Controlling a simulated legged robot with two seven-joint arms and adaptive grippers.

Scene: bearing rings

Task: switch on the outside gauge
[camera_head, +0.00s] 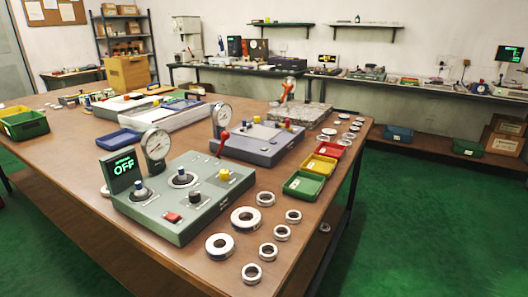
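A grey-green gauge unit (215,205) stands on the near part of the brown table. Its black display (122,171) at the left back reads "OFF" in green; the smaller line above is too small to read surely. A round dial (156,145) stands upright at its back. Neither of my grippers shows in the head view.
Several metal rings (246,218) lie right of the unit. Green (304,186), red (319,166) and yellow (330,150) bins line the right edge. A second grey-blue unit (262,151) with a dial (222,115) and red lever (222,139) stands behind. Bare table lies at the left front.

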